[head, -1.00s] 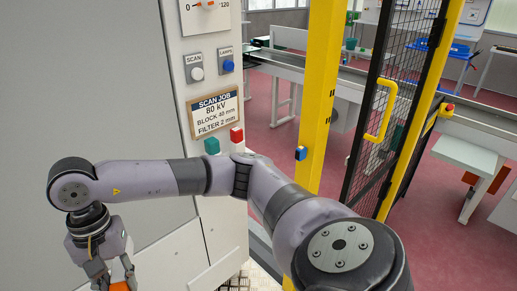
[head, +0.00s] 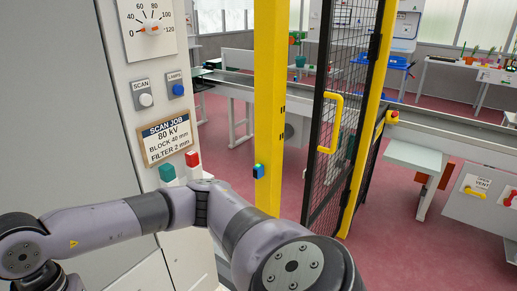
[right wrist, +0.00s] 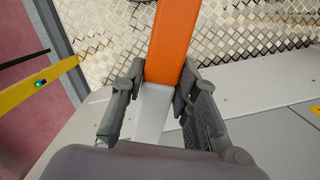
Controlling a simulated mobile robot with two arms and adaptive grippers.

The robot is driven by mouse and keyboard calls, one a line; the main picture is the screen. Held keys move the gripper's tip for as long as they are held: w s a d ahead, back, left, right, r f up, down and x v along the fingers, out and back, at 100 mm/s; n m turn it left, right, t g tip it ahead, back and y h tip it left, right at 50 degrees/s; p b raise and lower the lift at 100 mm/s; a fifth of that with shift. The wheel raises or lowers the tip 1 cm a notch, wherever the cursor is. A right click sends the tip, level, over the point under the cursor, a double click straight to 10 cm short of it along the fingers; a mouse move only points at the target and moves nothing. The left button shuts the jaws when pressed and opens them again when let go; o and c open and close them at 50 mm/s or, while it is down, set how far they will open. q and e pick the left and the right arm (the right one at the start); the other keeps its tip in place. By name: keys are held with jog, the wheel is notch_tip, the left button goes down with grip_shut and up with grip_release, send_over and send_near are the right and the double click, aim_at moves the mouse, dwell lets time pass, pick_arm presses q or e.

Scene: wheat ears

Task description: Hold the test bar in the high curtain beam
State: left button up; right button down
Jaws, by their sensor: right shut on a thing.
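The test bar (right wrist: 172,45) is orange with a pale grey-white part (right wrist: 153,112) nearer the wrist. My right gripper (right wrist: 162,72) is shut on it, with a finger on each side, in the right wrist view. The bar's far end runs out of that view. In the head view my right arm reaches left across the bottom, and its gripper and the bar are outside the picture. A yellow post (head: 270,110) stands upright beyond the arm, with a small blue box lit green (head: 258,170). No beam is visible. My left gripper is not in view.
A grey cabinet with a dial (head: 150,27), a scan job card (head: 164,135) and buttons stands at the left. A black mesh gate (head: 325,165) with a yellow handle stands right of the post. Metal tread plate (right wrist: 95,45) lies below the bar.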

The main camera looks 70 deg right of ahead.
jog(key=s+a+b, duration=0.1)
jog(key=s+a, duration=0.1)
jog(key=s, duration=0.5)
jog(key=shift+s+a, duration=0.2)
dwell(0.4)
